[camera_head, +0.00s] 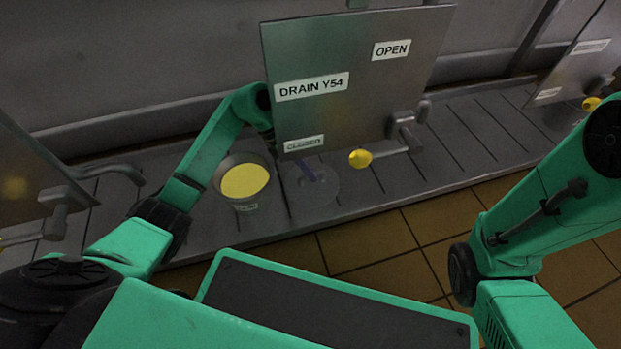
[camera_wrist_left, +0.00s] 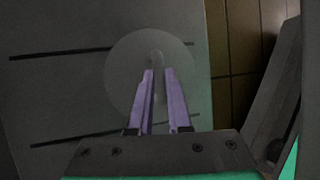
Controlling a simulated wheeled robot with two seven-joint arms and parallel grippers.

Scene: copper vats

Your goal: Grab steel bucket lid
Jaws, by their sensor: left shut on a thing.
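The steel bucket lid (camera_head: 318,192) is a round, thin grey disc over the slatted grey platform, right of the bucket. In the left wrist view the lid (camera_wrist_left: 122,70) has a small knob in its middle. My left gripper (camera_head: 304,168), with purple fingers, is shut on that knob. It also shows in the left wrist view (camera_wrist_left: 157,72). I cannot tell whether the lid touches the platform. The steel bucket (camera_head: 244,205) stands uncovered, with yellow contents. The hanging sign panel hides part of my left wrist. My right gripper is out of view.
A metal panel (camera_head: 345,110) marked "DRAIN Y54" stands above the lid, with a yellow-tipped valve handle (camera_head: 360,158) low at its right. Another panel (camera_head: 30,180) is at the left. The slatted platform (camera_head: 445,150) is free farther right; tiled floor (camera_head: 370,245) lies in front.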

